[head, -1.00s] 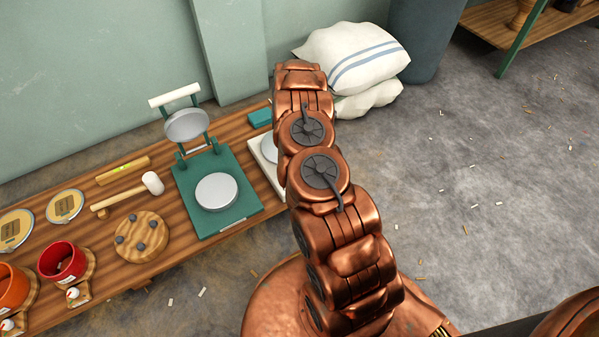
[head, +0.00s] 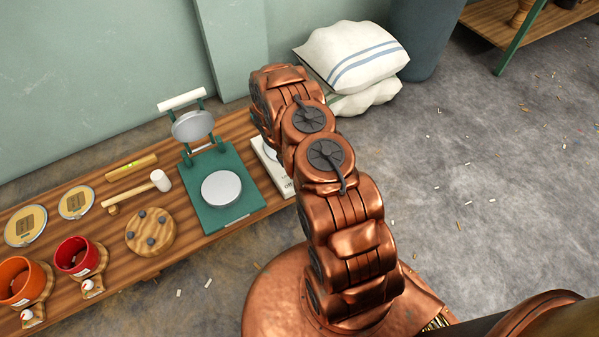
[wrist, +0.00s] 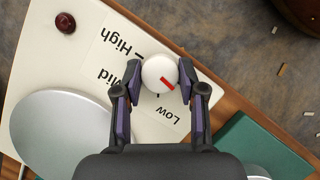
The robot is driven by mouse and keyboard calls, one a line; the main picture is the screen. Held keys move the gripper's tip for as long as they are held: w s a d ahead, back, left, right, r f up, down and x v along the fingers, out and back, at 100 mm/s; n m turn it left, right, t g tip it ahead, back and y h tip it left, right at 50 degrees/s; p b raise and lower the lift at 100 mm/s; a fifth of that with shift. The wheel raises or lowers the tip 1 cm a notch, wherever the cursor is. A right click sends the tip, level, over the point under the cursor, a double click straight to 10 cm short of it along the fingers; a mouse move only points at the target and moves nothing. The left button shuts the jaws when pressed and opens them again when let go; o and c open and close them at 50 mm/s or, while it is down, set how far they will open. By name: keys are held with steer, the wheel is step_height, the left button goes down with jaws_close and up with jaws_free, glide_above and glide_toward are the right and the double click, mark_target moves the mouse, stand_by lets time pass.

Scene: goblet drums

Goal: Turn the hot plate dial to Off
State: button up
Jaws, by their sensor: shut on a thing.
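The hot plate's white dial (wrist: 158,70) has a red mark, which points to the lower right in the wrist view, towards the side of the Low label. My gripper (wrist: 160,76) is shut on the dial, one dark finger on each side. The High, Mid and Low labels read upside down; no Off label shows there, and the right finger covers part of the panel. The hot plate (wrist: 50,75) has a white body and a round silver plate (wrist: 60,135).
A green press (head: 195,215) stands left of the hot plate on the wooden bench (head: 110,235). A mallet (head: 160,181), a round wooden block (head: 136,236) and red and orange cups lie further left. White sacks (head: 350,55) lie behind; floor at right is open.

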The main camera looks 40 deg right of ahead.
steer(key=shift+n+t, duration=0.3)
steer(key=shift+n, duration=0.4)
steer(key=shift+p, duration=0.3)
steer(key=o, duration=1.1)
steer(key=shift+h, duration=0.3)
steer(key=shift+v, duration=6)
